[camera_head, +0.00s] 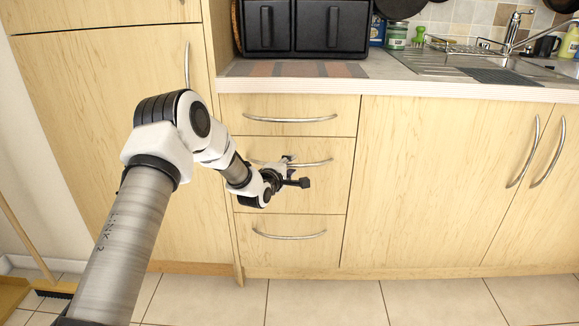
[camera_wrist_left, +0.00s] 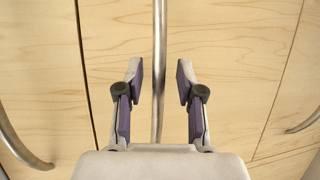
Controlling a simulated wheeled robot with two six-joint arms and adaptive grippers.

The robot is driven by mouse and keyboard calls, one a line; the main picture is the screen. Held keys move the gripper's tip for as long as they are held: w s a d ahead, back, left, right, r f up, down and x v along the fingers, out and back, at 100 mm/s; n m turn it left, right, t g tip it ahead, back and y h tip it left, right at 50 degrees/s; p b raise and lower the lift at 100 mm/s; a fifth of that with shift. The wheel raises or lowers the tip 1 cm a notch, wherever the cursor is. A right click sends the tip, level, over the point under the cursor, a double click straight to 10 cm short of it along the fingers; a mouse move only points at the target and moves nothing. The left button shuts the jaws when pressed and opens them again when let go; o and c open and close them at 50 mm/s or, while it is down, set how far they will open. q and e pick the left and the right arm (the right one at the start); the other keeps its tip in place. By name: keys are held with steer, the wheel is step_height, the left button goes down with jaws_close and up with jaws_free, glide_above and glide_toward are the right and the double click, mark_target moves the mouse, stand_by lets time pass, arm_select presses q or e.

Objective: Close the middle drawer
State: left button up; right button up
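The middle drawer (camera_head: 328,192) is a light wood front in a stack of three. In the head view it looks flush, or nearly flush, with the drawers above and below. Its curved metal handle (camera_head: 320,163) is partly covered by my left gripper (camera_head: 297,172), which is at the drawer's front. In the left wrist view, the left gripper (camera_wrist_left: 160,80) is open. Its two fingers are apart, one on each side of the middle drawer's handle (camera_wrist_left: 159,40), with a gap on both sides. My right gripper is out of view.
The top drawer (camera_head: 290,103) and bottom drawer (camera_head: 285,250) look shut. Tall cabinet door (camera_head: 80,120) stands left, sink cabinet doors (camera_head: 430,190) right. A countertop (camera_head: 385,75) overhangs above with a black bread box (camera_head: 303,28). The tiled floor (camera_head: 320,300) in front is clear.

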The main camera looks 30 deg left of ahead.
arm_select(q)
steer(key=v, duration=1.2)
